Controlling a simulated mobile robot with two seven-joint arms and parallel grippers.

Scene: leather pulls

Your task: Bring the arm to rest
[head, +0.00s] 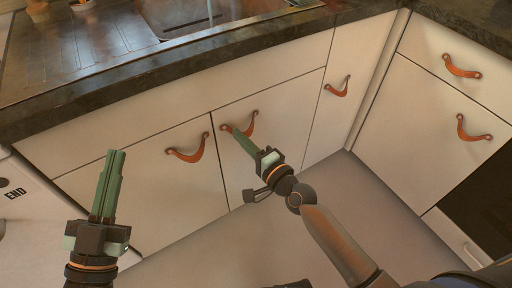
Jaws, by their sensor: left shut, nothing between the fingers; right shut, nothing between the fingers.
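My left gripper (117,154) is at the lower left, its green fingers shut and pointing up, with nothing between them. It appears in front of the left cabinet door. My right gripper (237,136) is near the middle, its green fingers shut and empty, pointing up and left. Its tip overlaps the lower left part of a leather pull (252,123) on the middle door; I cannot tell whether they touch. My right arm (335,240) reaches in from the lower right.
White cabinet doors (150,205) carry several brown leather pulls, such as one on the left door (187,154). A dark countertop edge (190,62) runs above them, with a metal sink (180,15). A corner cabinet stands at right. Grey floor (370,200) lies open below.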

